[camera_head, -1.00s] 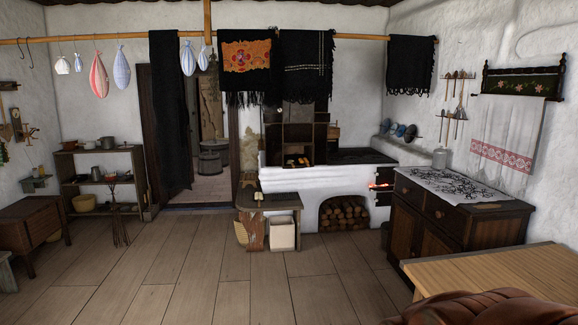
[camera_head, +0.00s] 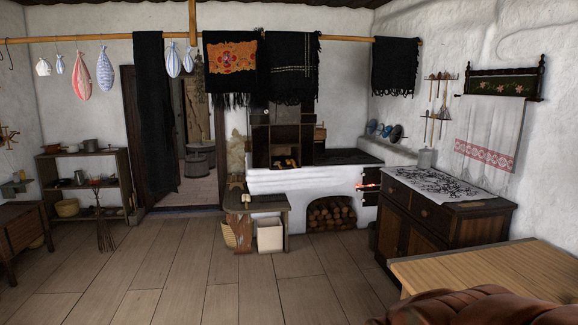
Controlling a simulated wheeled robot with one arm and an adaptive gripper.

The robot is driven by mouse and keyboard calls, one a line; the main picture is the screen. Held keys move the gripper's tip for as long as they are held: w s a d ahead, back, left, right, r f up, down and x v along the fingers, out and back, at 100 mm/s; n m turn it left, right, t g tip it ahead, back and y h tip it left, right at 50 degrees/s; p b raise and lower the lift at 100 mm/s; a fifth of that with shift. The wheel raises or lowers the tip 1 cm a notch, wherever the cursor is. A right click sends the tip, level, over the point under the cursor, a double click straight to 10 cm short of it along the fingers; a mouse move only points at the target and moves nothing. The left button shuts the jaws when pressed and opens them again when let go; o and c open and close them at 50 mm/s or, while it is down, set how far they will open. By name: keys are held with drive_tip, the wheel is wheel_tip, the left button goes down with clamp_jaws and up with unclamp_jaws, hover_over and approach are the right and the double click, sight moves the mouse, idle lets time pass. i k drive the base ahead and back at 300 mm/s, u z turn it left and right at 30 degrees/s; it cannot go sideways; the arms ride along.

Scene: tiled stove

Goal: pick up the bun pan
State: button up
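I cannot pick out the bun pan for certain at this distance. Small dark and yellowish items (camera_head: 285,163) sit on the white stove (camera_head: 290,183) in front of its brown tiles, too small to identify. Several pots and dishes stand on the dark shelf (camera_head: 110,183) at the left, including a grey pot (camera_head: 90,145) on top and a yellowish bowl (camera_head: 67,208) at the bottom. My gripper is not in view.
A low bench (camera_head: 265,203) with a white box (camera_head: 270,236) stands before the stove. A dark cabinet (camera_head: 405,232) and a light wooden table (camera_head: 480,262) stand at the right. Textiles hang from a pole (camera_head: 100,37).

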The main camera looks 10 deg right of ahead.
sight(291, 163)
drive_tip(key=z, duration=0.05)
drive_tip(key=i, duration=0.9)
drive_tip(key=z, duration=0.25)
drive_tip(key=i, duration=3.5)
drive_tip(key=u, duration=0.15)
drive_tip(key=i, duration=1.95)
drive_tip(key=u, duration=0.2)
